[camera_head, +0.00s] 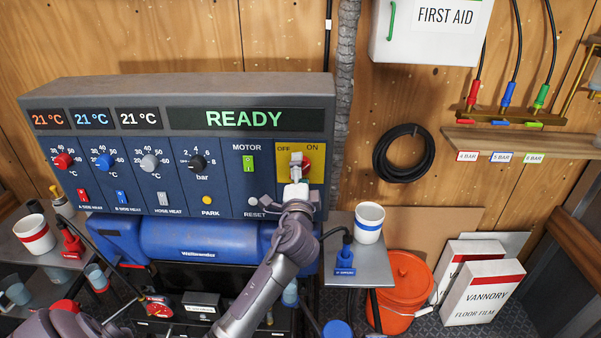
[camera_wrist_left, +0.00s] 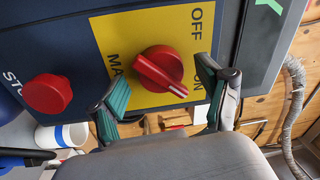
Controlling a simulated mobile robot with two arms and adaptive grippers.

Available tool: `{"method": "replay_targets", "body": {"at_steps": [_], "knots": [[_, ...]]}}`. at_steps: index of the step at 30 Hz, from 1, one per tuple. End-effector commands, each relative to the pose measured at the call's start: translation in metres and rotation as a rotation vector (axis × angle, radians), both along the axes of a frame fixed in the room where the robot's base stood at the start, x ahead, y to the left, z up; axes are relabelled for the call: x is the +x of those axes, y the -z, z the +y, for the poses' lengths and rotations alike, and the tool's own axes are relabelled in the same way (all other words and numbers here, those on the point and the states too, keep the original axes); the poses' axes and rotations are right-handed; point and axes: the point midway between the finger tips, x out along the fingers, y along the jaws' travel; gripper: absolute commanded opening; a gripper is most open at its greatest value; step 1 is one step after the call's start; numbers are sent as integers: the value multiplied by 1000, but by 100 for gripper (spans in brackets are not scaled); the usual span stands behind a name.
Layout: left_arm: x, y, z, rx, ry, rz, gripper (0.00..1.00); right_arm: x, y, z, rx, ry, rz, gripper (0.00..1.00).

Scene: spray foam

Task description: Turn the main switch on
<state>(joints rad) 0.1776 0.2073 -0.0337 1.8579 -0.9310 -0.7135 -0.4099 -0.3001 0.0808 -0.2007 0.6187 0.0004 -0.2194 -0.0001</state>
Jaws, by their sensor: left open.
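The main switch is a red rotary knob (camera_wrist_left: 158,68) on a yellow plate (camera_wrist_left: 125,30) marked OFF and ON. In the left wrist view, the white mark on its handle points toward the ON label. In the head view the yellow plate (camera_head: 318,176) is at the right end of the control panel, and the knob is partly hidden by my left gripper (camera_head: 297,185). This gripper is open, its two teal-padded fingers spread on either side of the knob. In the wrist view they appear apart from it. My right gripper is not in view.
A red stop button (camera_wrist_left: 47,93) is near the knob. A white cup (camera_head: 369,222) stands on a side shelf, with an orange bucket (camera_head: 402,290) below.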

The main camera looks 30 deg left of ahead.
Motion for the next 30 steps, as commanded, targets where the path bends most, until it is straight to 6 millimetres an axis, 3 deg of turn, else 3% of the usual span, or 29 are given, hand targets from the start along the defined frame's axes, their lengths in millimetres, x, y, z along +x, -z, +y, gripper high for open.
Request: {"method": "replay_targets", "body": {"at_steps": [18,30], "knots": [[-91,12,-56,-1,2,2,77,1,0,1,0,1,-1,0],[-100,12,-62,0,0,1,77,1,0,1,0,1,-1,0]]}}
